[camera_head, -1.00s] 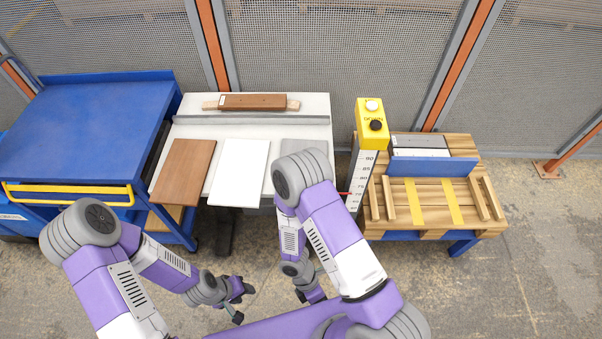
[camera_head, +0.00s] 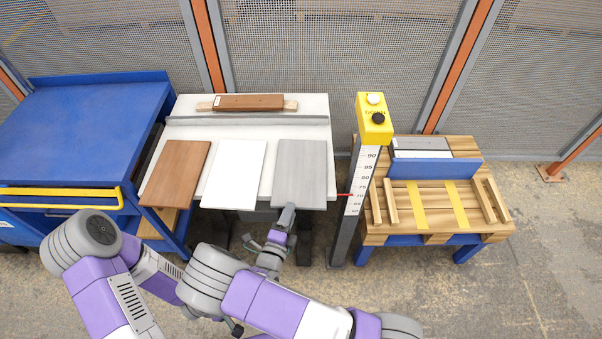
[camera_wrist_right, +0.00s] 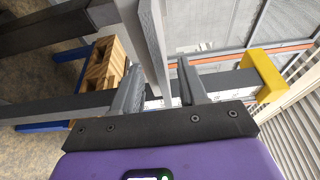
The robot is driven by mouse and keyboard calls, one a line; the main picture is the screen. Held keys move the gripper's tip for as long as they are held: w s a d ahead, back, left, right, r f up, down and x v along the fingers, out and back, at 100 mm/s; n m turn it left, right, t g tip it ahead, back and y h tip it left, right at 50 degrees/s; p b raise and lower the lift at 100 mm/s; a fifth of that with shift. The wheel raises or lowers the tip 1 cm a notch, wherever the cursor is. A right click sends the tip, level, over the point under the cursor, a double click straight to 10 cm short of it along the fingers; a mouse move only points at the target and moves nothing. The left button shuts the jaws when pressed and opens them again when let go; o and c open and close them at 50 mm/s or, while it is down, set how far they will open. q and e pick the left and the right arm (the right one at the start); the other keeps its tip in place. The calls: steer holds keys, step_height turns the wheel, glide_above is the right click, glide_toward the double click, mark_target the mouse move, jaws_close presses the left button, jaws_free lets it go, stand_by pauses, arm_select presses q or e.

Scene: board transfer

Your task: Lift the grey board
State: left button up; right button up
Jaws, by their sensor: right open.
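The grey board (camera_head: 302,170) lies flat at the right end of the white table, its near edge at the table's front. In the right wrist view it shows edge-on as a grey slab (camera_wrist_right: 152,35). My right gripper (camera_head: 279,226) is at the board's near edge in the head view. In the wrist view its fingers (camera_wrist_right: 160,82) are apart, with the slab's end between or just beyond them; contact cannot be told. My left gripper is mostly hidden behind my right arm; only a dark tip (camera_head: 236,328) shows.
A white board (camera_head: 234,174) and a brown board (camera_head: 176,172) lie to the left on the table (camera_head: 190,120). A post with a scale and yellow button box (camera_head: 374,120) stands just right of it. Beyond is a wooden pallet stand (camera_head: 440,205); a blue cart (camera_head: 80,120) stands left.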

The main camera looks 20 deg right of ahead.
steer(key=x, duration=0.3)
steer(key=shift+w+d+b, duration=0.2)
steer(key=shift+b, duration=0.2)
jaws_close()
